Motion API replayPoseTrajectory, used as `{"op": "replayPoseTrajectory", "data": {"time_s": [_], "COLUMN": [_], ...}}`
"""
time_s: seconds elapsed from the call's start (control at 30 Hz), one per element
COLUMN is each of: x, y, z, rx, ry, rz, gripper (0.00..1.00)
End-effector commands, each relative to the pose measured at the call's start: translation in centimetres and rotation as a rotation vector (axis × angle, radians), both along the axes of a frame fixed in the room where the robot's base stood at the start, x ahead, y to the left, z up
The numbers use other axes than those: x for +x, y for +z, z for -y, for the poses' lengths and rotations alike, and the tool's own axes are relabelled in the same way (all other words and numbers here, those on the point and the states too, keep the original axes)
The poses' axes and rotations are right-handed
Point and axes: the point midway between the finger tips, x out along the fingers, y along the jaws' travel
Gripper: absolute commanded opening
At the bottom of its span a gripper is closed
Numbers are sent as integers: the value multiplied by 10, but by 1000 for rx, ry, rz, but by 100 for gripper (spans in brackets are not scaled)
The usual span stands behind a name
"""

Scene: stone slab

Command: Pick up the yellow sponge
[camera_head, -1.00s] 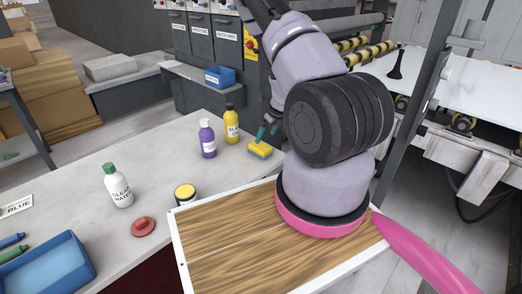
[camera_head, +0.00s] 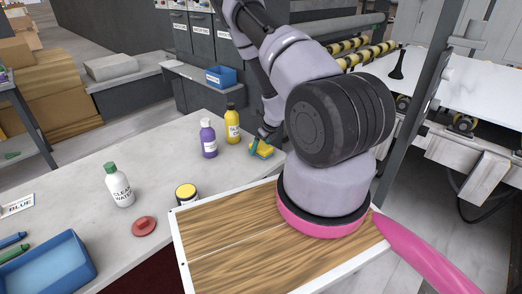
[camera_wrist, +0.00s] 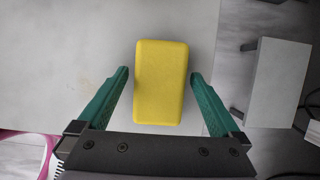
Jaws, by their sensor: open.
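The yellow sponge (camera_head: 264,151) lies on the grey stone slab (camera_head: 150,155) near its far right end. It also shows in the wrist view (camera_wrist: 160,82), upright in the middle of the picture. My gripper (camera_head: 259,141) is right at the sponge in the head view. In the wrist view my gripper (camera_wrist: 159,75) is open, with one green finger on each side of the sponge and a gap on both sides. The sponge's far part reaches past the fingertips. In the head view the fingers partly cover the sponge.
A purple bottle (camera_head: 209,140) and a yellow bottle (camera_head: 232,125) stand just left of the sponge. A white bottle (camera_head: 119,186), a yellow-topped jar (camera_head: 186,194), a red lid (camera_head: 144,226) and a blue tray (camera_head: 88,271) are farther left. The slab's edge is close to the sponge.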

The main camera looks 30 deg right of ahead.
Motion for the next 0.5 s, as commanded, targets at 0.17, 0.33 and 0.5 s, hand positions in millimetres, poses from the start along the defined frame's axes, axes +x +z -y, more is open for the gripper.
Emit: {"op": "replayPoseTrajectory", "data": {"time_s": [0.17,0.33,0.5], "x": [0,0,0], "y": [-1,-3,-5], "z": [0,0,0], "rx": [0,0,0], "ry": [0,0,0], "rz": [0,0,0], "gripper": [100,100,100]}}
